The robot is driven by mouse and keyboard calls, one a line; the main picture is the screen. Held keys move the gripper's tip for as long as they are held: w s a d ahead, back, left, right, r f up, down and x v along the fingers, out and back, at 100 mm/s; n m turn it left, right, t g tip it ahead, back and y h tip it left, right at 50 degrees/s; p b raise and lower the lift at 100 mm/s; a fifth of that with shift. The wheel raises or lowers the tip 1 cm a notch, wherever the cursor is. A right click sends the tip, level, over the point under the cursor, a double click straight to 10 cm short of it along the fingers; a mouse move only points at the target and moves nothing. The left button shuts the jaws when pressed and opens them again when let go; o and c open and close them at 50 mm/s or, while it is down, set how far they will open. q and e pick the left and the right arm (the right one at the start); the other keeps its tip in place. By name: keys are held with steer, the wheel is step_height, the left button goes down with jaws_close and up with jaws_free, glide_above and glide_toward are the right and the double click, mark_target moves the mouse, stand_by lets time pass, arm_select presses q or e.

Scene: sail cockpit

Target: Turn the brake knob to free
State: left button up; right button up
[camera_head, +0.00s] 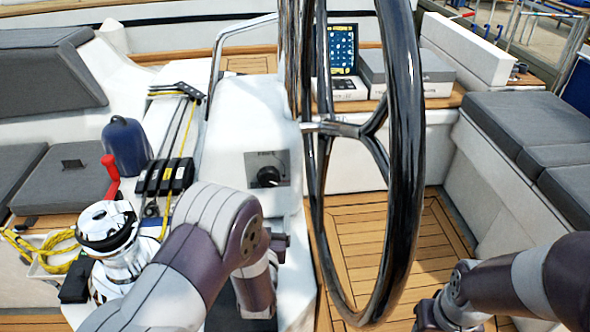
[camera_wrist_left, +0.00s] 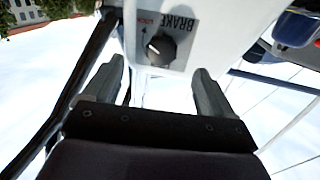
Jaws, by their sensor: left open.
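The brake knob (camera_head: 268,177) is a round black knob on a grey plate (camera_head: 284,159) on the white steering pedestal. In the left wrist view the knob (camera_wrist_left: 160,48) appears upside down, with "BRAKE" lettering and a small red word beside it. A pale mark shows on its face; which setting it points at is too small to tell. My left gripper (camera_wrist_left: 160,70) is open and empty, its fingers short of the knob, which shows in line with the gap. In the head view the left gripper (camera_head: 279,244) is mostly hidden by my arm, below the plate.
A large black steering wheel (camera_head: 403,160) stands right of the pedestal (camera_head: 240,120). Wooden floor (camera_head: 375,235) is open beyond the wheel.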

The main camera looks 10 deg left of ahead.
mark_target(268, 181)
arm_select(q)
steer(key=shift+t, duration=0.3)
steer(key=w, duration=0.3)
steer(key=w+a+r, duration=0.1)
steer(key=w, duration=0.3)
steer(key=w+a, duration=0.1)
steer(key=w, duration=0.2)
steer(key=shift+w+a+r+p, duration=0.25)
steer(key=shift+w+p, duration=0.05)
steer(key=shift+p, duration=0.05)
steer(key=shift+w+f, duration=0.1)
steer(key=shift+w, duration=0.3)
steer(key=c, duration=1)
